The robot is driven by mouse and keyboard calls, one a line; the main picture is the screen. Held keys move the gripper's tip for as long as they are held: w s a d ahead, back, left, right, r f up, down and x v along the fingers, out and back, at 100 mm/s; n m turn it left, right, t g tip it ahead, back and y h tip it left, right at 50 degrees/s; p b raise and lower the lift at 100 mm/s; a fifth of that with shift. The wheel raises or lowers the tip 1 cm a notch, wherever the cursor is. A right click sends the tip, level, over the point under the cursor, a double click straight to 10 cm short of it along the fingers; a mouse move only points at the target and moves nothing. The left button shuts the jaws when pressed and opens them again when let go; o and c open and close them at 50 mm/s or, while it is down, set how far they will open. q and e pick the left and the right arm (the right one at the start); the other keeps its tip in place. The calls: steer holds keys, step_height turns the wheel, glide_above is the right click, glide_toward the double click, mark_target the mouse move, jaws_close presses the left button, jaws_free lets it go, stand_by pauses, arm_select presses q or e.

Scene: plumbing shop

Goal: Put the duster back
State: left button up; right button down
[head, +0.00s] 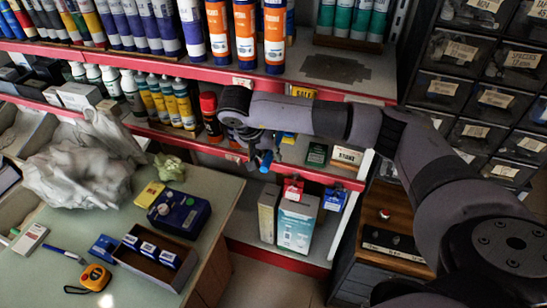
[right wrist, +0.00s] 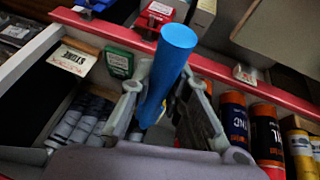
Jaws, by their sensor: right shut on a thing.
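My right gripper (head: 258,148) is in front of the red-edged shelves, near the middle shelf. It is shut on the duster, whose blue rounded handle (head: 266,161) points down below the fingers. In the right wrist view the blue handle (right wrist: 168,65) stands between the two grey fingers (right wrist: 165,90) of the right gripper. Only the handle shows clearly; the rest of the duster is hidden by the gripper. My left gripper is not in view.
Shelves hold tubes, cans (head: 210,113) and boxes (head: 297,222). A counter (head: 110,225) at left bears a crumpled grey cloth (head: 80,170), a blue device (head: 179,214) and a yellow tape measure (head: 95,277). Labelled drawers (head: 460,50) stand at right. Floor shows below the shelves.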

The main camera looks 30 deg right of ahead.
step_height(320, 180, down, 3)
steer(key=shift+r, duration=0.2)
step_height(320, 180, down, 3)
steer(key=shift+f+p, duration=0.15)
steer(key=shift+p, duration=0.25)
steer(key=c, duration=2)
jaws_free()
steer(key=shift+f, duration=0.1)
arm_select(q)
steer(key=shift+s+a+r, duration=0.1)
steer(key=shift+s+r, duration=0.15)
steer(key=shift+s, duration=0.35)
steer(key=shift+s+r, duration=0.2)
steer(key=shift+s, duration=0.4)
arm_select(e)
steer(key=o, duration=0.5)
steer(key=shift+c, duration=0.2)
arm_select(q)
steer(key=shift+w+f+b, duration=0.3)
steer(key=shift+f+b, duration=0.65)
steer(key=shift+b, duration=0.05)
arm_select(e)
steer(key=v, duration=1.2)
steer(key=shift+r, duration=0.2)
